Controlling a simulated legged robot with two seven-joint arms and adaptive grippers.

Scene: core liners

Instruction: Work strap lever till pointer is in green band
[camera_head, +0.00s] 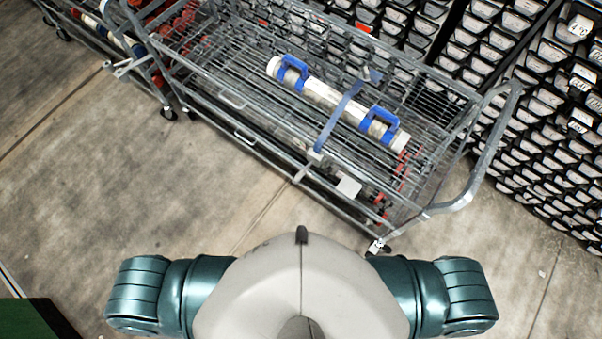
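A blue strap (340,112) runs across a white tube (322,93) that lies on the wire deck of a metal cart (235,101). The tube has two blue handles, one near its left end (291,70) and one near its right end (381,121). A small grey fitting sits at the strap's lower end (315,156), at the cart's near rail; I cannot tell whether it is the strap lever. A pale plate (348,186) hangs below the rail. No pointer or green band can be made out. Neither gripper shows; only my shoulders and torso are in view.
Racks of black bins (560,105) stand behind and to the right of the cart. Another cart (125,45) with tubes stands at the upper left. A dark green object (35,318) is at the lower left. The concrete floor (130,190) between me and the cart is clear.

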